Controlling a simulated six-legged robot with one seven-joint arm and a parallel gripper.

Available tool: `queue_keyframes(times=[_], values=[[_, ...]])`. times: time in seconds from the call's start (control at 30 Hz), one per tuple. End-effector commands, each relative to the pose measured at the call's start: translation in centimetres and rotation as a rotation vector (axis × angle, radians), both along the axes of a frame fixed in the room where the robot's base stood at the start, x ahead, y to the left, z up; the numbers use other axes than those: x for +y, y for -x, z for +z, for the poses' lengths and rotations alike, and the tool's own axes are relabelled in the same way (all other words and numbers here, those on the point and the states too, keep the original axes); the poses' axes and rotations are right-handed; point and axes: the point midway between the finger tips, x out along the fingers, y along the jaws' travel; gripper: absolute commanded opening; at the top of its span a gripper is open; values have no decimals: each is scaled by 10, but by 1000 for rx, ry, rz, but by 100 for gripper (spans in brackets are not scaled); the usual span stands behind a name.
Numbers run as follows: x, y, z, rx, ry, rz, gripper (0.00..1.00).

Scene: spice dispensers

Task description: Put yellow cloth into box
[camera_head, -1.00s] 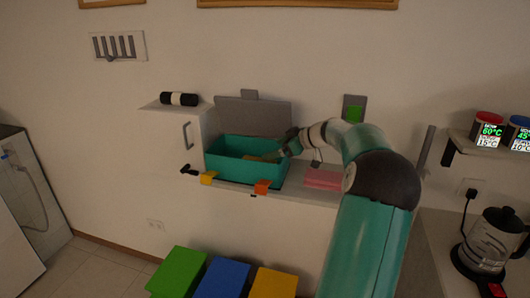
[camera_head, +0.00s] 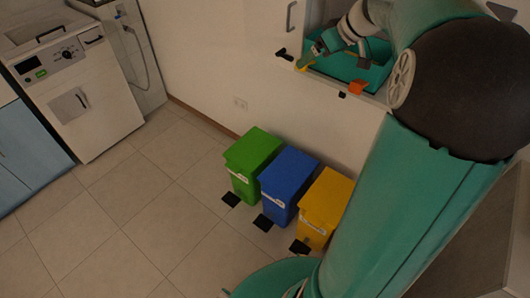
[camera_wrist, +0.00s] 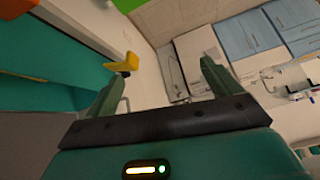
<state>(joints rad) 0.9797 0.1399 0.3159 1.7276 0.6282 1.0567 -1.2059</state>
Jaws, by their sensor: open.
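The teal box (camera_head: 376,75) stands in the wall recess at the top of the head view, partly hidden by my arm. Its teal side fills the left of the wrist view (camera_wrist: 50,50). My gripper (camera_wrist: 163,88) is open, with nothing between its fingers. In the head view my gripper (camera_head: 318,48) is at the box's left front corner, close to a small yellow piece (camera_head: 305,63). That piece also shows in the wrist view (camera_wrist: 125,62), bent and with a dark part, beyond the left finger. I cannot clearly make out the yellow cloth now; my arm hides part of the box.
An orange piece (camera_head: 357,87) sits on the box's front edge. Green (camera_head: 253,152), blue (camera_head: 288,175) and yellow (camera_head: 326,200) bins stand on the floor below. A white machine (camera_head: 75,90) is at the left. The floor at left is clear.

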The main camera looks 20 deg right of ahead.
Motion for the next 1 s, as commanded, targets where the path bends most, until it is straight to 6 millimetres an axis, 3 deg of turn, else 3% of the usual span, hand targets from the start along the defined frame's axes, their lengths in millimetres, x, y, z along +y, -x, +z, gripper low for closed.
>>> queue_keyframes(times=[0.03,0.2,0.3,0.5,0.73,0.83,1.0], values=[[34,6,3,39,20,3,90],[116,41,3,146,75,-54,90],[155,68,2,180,107,-97,90],[213,131,-7,195,151,-185,90],[249,196,-28,158,145,-268,90],[254,211,-36,144,134,-290,90],[256,219,-41,139,125,-304,90]])
